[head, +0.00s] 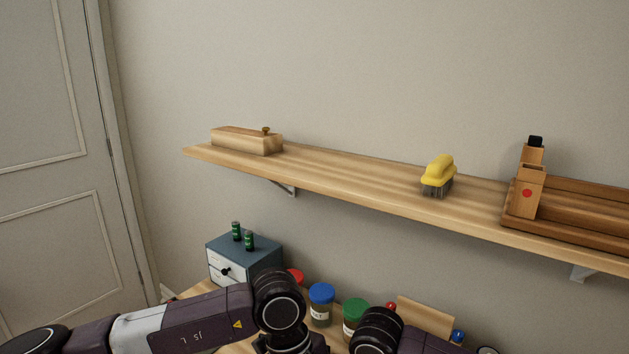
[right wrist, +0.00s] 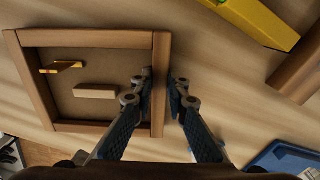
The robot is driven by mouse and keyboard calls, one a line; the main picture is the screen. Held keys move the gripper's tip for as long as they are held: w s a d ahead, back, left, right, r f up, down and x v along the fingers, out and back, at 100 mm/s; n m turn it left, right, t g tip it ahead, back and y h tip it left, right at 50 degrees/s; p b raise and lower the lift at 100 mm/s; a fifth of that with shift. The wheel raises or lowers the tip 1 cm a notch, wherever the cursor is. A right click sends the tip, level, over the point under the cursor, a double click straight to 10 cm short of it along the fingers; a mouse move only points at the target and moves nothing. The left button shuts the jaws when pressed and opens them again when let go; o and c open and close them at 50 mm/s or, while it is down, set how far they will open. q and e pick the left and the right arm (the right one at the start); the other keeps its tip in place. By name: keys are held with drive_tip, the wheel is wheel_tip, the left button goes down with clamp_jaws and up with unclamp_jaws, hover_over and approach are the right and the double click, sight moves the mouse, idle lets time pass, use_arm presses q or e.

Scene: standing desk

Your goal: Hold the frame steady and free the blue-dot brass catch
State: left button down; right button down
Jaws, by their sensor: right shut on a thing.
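The wooden frame (right wrist: 160,60) lies with its brown backing (right wrist: 105,65) up in the right wrist view. My right gripper (right wrist: 163,85) is shut on the frame's right-hand rail, one finger on each side of it. A yellow, brass-like piece (right wrist: 62,67) sits at the frame's left side, probably a catch. A pale wooden bar (right wrist: 95,91) lies over the backing. I cannot make out a blue dot. In the head view my left arm comes in at the bottom, but its fingertips are outside the picture.
A yellow tool (right wrist: 255,18) and a blue tray (right wrist: 285,160) lie near the frame. In the head view, jars with a blue lid (head: 321,292) and a green lid (head: 355,308) stand behind my arms, beside a small drawer cabinet (head: 258,248). A shelf (head: 340,170) hangs above.

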drive_tip(key=c, duration=1.8)
unclamp_jaws()
